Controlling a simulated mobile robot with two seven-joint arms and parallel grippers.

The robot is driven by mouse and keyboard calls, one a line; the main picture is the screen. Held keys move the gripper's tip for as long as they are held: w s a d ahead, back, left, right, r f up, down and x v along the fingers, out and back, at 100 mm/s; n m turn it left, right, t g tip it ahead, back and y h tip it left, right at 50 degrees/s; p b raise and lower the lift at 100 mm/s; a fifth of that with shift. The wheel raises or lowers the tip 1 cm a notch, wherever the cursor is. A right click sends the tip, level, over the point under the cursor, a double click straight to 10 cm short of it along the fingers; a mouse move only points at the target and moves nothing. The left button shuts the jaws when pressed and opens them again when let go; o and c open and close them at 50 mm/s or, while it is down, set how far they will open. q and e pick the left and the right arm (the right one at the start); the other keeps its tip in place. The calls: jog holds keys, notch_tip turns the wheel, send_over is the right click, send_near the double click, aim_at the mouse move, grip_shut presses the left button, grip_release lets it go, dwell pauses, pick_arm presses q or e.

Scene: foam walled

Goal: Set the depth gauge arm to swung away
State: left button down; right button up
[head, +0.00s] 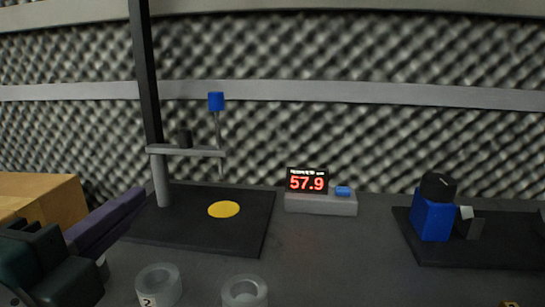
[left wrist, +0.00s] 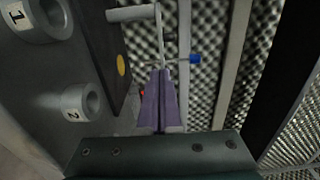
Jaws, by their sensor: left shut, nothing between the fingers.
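The depth gauge stands on a black base plate (head: 190,237). Its grey post (head: 161,182) carries a level grey gauge arm (head: 184,151) pointing right in the head view. A thin vertical rod with a blue knob (head: 216,101) is at the arm's end, above a yellow disc (head: 224,209). The left wrist view shows the gauge arm (left wrist: 160,35), blue knob (left wrist: 195,58) and yellow disc (left wrist: 121,65). My left gripper (head: 140,196) has purple fingers, shut and empty, left of the post. In the left wrist view its tips (left wrist: 159,72) appear close to the arm's end; contact is unclear.
A red-digit display reading 57.9 (head: 307,181) sits on a grey block with a blue button (head: 343,191). Grey rings (head: 158,286) (head: 245,292) lie at the front. A blue device with a black knob (head: 433,214) stands right. A dark upright (head: 147,75) rises behind the post.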

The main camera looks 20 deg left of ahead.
aim_at(194, 154)
pick_arm(q)
jog(key=p+x, duration=0.1)
jog(key=x, duration=1.2)
jog(key=shift+w+a, duration=0.1)
jog(key=shift+w, duration=0.05)
pick_arm(e)
jog(key=shift+r, duration=0.6)
